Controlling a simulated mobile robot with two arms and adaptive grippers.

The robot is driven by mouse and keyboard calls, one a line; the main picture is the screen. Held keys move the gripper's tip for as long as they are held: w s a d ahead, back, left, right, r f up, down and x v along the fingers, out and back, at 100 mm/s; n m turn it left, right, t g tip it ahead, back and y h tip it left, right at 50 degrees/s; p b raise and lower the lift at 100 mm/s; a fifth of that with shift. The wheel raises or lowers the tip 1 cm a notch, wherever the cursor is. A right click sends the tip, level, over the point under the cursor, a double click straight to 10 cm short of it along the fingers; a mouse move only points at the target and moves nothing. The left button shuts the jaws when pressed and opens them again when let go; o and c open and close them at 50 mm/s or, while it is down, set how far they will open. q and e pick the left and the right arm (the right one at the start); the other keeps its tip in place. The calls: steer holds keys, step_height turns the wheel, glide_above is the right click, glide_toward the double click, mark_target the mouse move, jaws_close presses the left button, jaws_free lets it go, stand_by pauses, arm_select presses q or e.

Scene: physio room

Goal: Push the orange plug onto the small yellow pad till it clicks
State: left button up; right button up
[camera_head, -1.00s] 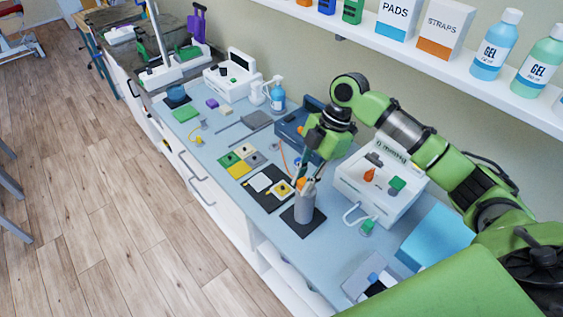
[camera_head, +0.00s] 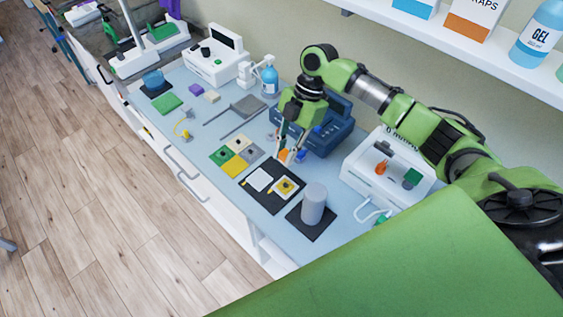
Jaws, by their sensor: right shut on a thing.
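The small yellow pad (camera_head: 286,187) lies on a black mat (camera_head: 272,199), beside a white pad (camera_head: 258,179). It has a dark spot in its middle. My right gripper (camera_head: 287,154) points down just behind the black mat, in front of the blue box. It is shut on the orange plug (camera_head: 281,155), which shows small and partly hidden between the fingers. The plug appears apart from the yellow pad; its exact height is hard to tell. My left gripper is not in view.
A grey cylinder (camera_head: 314,203) stands on a dark square right of the mat. A blue box (camera_head: 325,137) stands behind the gripper. A white device (camera_head: 360,180) with an orange part is at the right. Four-coloured squares (camera_head: 221,156) lie left of the mat.

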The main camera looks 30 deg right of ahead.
steer(key=b, duration=0.2)
glide_above(282, 189)
steer(key=d, duration=0.1)
step_height(282, 189, down, 5)
steer(key=shift+w+d+f, duration=0.15)
steer(key=shift+d+f, duration=0.05)
steer(key=shift+f, duration=0.25)
steer(key=shift+w+f, duration=0.15)
steer(key=shift+f, duration=0.2)
steer(key=shift+f+b, duration=0.5)
steer(key=shift+b, duration=0.15)
step_height(282, 189, down, 4)
steer(key=b, duration=0.3)
steer(key=shift+r, duration=0.2)
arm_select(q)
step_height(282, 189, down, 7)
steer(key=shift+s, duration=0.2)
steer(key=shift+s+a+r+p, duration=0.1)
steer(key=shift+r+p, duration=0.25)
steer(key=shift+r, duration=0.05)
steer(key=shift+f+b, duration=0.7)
arm_select(e)
steer(key=shift+f, duration=1.05)
